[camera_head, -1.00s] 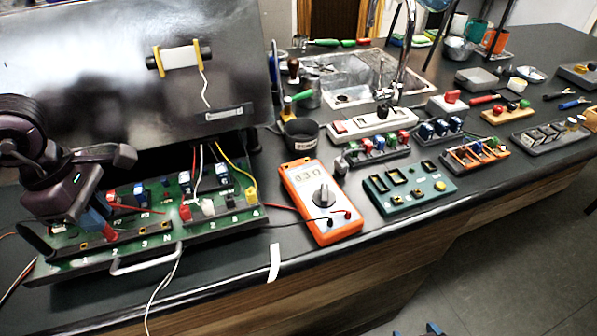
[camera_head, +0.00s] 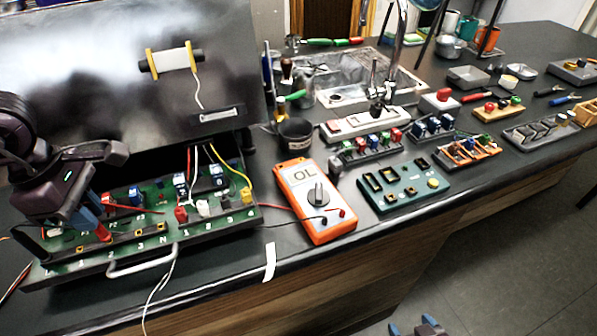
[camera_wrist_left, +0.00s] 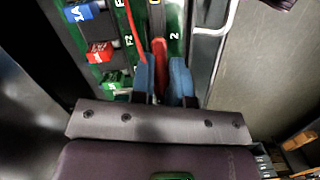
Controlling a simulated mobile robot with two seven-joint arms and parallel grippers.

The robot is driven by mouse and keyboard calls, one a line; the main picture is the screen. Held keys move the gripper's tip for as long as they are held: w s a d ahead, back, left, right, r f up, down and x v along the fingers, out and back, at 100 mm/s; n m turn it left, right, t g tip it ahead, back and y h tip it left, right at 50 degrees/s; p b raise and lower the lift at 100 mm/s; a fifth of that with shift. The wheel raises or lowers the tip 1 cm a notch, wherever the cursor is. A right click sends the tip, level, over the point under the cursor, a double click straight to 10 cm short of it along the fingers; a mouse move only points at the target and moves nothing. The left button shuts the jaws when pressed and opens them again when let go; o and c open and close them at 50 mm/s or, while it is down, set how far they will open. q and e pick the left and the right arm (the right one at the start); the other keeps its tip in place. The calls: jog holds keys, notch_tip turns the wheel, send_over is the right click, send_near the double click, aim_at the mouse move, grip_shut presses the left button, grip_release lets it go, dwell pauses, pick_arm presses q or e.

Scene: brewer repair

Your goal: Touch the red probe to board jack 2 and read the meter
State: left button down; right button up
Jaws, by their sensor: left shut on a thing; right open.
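My left gripper (camera_head: 92,224) is shut on the red probe (camera_head: 103,233) over the front of the green board (camera_head: 75,268). In the left wrist view, the red probe (camera_wrist_left: 160,70) stands between the blue fingers, beside the printed 2 (camera_wrist_left: 174,36). Jack 2 itself is largely hidden by the probe, and I cannot tell whether the tip touches it. The orange meter (camera_head: 312,224) lies to the right of the board, and its display (camera_head: 303,175) reads OL. My right gripper (camera_head: 415,328) is open and empty at the bottom edge, in front of the counter.
A handle (camera_head: 142,266) sticks out at the board's front, with a pale wire hanging past it. The raised dark lid (camera_head: 110,100) stands behind the board. A black cup (camera_head: 296,135) and a teal panel (camera_head: 403,186) stand near the meter. The floor at right is clear.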

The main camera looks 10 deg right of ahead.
pick_arm(q)
jog(key=shift+r, duration=0.5)
jog(key=shift+r+p, duration=0.35)
jog(key=shift+r, duration=0.05)
jog(key=shift+r+p, duration=0.4)
jog(key=shift+r, duration=0.7)
pick_arm(e)
jog(key=r, duration=0.1)
jog(key=w+r, duration=0.1)
jog(key=shift+w+r+t, duration=0.15)
jog(key=shift+r+t, duration=0.15)
